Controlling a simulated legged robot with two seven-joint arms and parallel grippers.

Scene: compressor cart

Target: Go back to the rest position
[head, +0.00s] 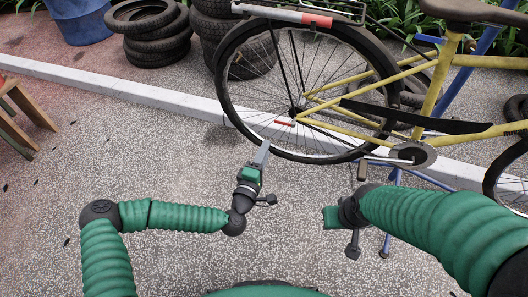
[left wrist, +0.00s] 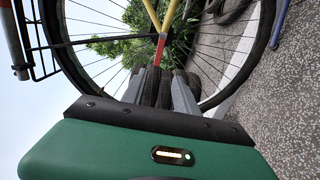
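My left gripper (head: 263,152) points up toward the lower edge of the bicycle's rear wheel (head: 222,90) in the head view. In the left wrist view its two grey fingers (left wrist: 159,92) stand apart with nothing held between them. Past the fingers, the wheel's spokes and tyre show. In the head view the fingers overlap the tyre's edge, and I cannot tell any contact. My right gripper (head: 331,217) is at the lower middle right, below the pedal. Its green body shows, but its fingers cannot be made out.
Stacked tyres (head: 155,45) and a blue barrel (head: 82,20) stand at the back left. A wooden stool (head: 28,112) is at the left edge. Speckled ground between is clear.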

